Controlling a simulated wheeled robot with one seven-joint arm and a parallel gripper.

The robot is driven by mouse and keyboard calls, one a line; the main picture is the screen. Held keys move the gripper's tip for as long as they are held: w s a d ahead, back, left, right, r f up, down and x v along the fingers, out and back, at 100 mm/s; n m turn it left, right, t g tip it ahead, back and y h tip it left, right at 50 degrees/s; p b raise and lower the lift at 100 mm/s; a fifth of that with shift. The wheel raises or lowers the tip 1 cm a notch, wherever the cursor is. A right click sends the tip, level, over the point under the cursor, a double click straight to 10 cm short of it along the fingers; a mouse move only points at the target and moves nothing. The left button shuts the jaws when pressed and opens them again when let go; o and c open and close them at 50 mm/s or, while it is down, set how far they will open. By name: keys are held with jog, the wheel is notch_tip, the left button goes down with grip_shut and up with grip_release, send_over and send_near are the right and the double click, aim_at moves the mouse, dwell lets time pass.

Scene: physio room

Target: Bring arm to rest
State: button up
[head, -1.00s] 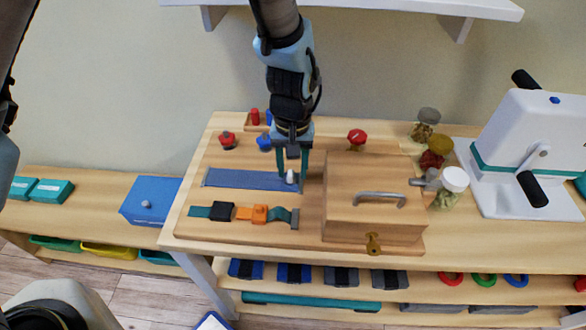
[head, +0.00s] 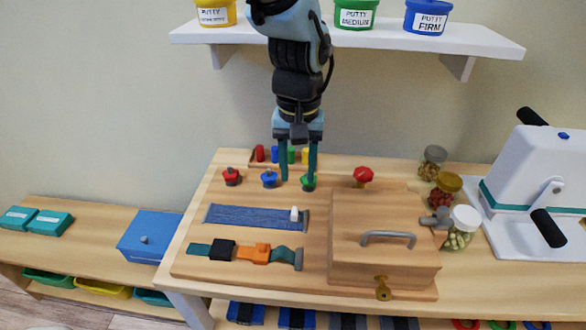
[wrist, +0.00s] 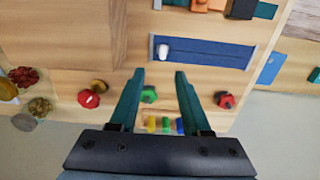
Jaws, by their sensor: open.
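My gripper (head: 298,180) is open and empty, its two teal fingers pointing down above the wooden activity board (head: 190,262). In the head view the fingers overlap the row of knobs, near the blue knob (head: 269,178) and the green knob (head: 308,182). In the wrist view (wrist: 160,75) the fingers stand apart, with the green knob (wrist: 149,94) showing between them. The zip strip (head: 250,215) with its white pull (head: 294,213) lies in front of the fingers. The strap with an orange buckle (head: 254,253) lies nearer the board's front.
A wooden box with a grey handle (head: 388,238) stands on the board's right. Lidded jars (head: 459,228) and a white hand-crank machine (head: 530,165) stand further right. A wall shelf (head: 350,42) with putty tubs is behind the arm. A blue box (head: 150,238) sits at left.

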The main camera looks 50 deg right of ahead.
dwell(0.3)
jog(key=w+a+r+n, duration=0.1)
jog(key=w+a+n, duration=0.1)
jog(key=w+a, duration=0.75)
jog(key=w+a+r+n, duration=0.25)
jog(key=w+a, duration=0.45)
jog(key=w, duration=0.5)
jog(key=w+a+n, duration=0.2)
jog(key=a, duration=1.1)
jog(key=w+a+n+t, duration=0.1)
jog(key=w+a+n, duration=0.1)
jog(key=a, duration=1.2)
jog(key=shift+r+n+t, duration=0.25)
jog(key=shift+n+t, duration=0.05)
jog(key=shift+n, duration=0.55)
